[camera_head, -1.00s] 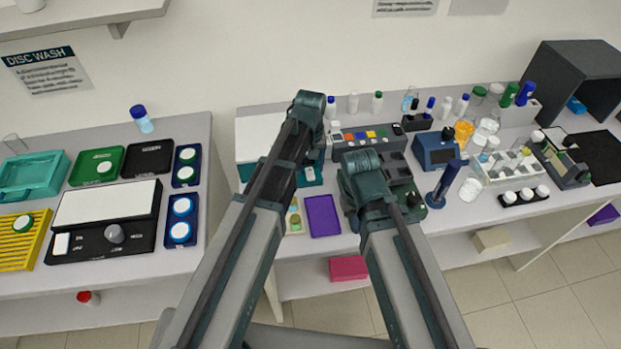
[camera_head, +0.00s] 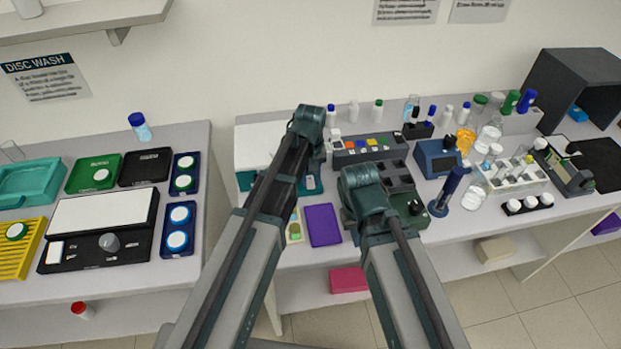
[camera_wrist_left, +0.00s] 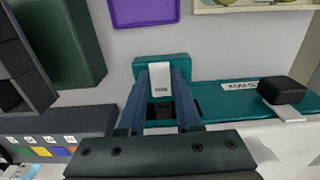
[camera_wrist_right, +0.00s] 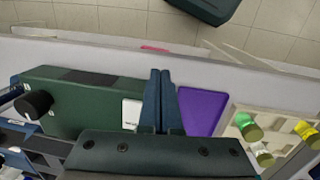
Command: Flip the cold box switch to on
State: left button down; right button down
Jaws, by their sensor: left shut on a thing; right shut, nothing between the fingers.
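A white box with a teal base (camera_head: 258,142) stands at the left end of the middle bench, partly hidden by my left arm. In the left wrist view its teal front (camera_wrist_left: 222,92) carries a small label, too blurred to read, and a black block (camera_wrist_left: 283,92) on a white piece at the right. My left gripper (camera_wrist_left: 160,78) is shut on a white tab (camera_wrist_left: 161,82) on a teal block there. My right gripper (camera_wrist_right: 161,75) is shut and empty, between a green box (camera_wrist_right: 85,102) and a purple tray (camera_wrist_right: 203,110). The head view hides both sets of fingertips behind my wrists.
The green box has a black knob (camera_wrist_right: 36,103). A tray with vials (camera_wrist_right: 262,135) lies beyond the purple tray. A panel with coloured buttons (camera_head: 368,144), a blue device (camera_head: 437,158) and several bottles crowd the bench to the right. A disc-wash bench (camera_head: 204,215) stands left.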

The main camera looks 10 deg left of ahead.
pick_arm(q)
jog(key=shift+w+g, duration=0.5)
jog(key=shift+g, duration=0.3)
pick_arm(e)
jog(key=shift+f, duration=0.1)
pick_arm(q)
jog(key=shift+a+g+h+b, duration=0.1)
jog(key=shift+g+h+b, duration=0.3)
jog(key=shift+g, duration=0.1)
pick_arm(e)
jog(key=shift+f, duration=0.3)
pick_arm(q)
jog(key=shift+s+g, duration=0.1)
jog(key=shift+g, duration=0.2)
jog(key=c, duration=0.6)
grip_release()
jog(key=shift+r, duration=0.1)
